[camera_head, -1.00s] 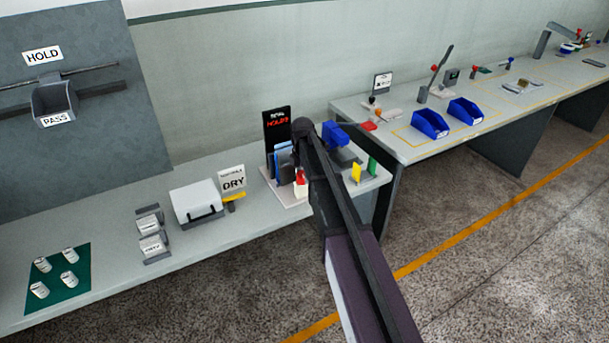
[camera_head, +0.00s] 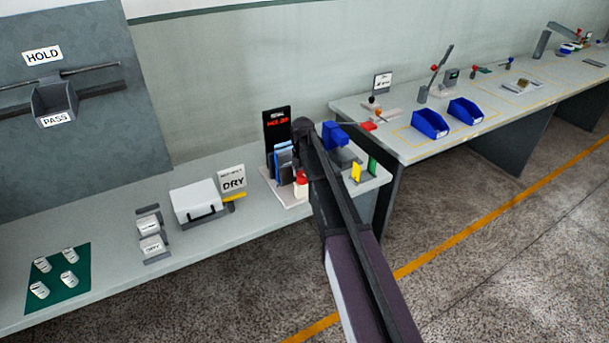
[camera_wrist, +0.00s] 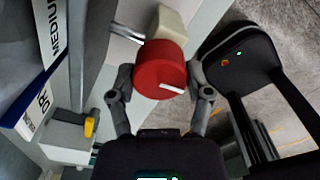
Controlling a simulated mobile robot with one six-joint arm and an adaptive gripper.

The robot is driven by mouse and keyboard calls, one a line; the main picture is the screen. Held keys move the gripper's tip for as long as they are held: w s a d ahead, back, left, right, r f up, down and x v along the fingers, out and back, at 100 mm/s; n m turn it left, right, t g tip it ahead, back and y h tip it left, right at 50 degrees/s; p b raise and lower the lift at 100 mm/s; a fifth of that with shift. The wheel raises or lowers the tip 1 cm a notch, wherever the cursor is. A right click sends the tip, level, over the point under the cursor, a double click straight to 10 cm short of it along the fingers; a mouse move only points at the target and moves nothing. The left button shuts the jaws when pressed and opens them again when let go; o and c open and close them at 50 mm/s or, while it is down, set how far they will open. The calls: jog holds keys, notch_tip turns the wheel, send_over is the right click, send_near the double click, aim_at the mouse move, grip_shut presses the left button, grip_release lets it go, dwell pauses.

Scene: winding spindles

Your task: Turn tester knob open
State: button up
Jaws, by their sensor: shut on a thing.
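The red tester knob (camera_wrist: 161,68) is in the middle of the wrist view, with a white mark on its face pointing right and slightly down. My gripper (camera_wrist: 161,88) is shut on the knob, one finger on each side of it. A cream block (camera_wrist: 172,24) shows behind the knob. My arm hides part of the tester's right side, and my gripper is not clear there.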

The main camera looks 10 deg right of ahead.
jog(key=shift+w, duration=0.25)
jog(key=o, duration=1.1)
jog(key=shift+o, duration=0.2)
jog(key=shift+s, duration=0.1)
jog(key=shift+s, duration=0.1)
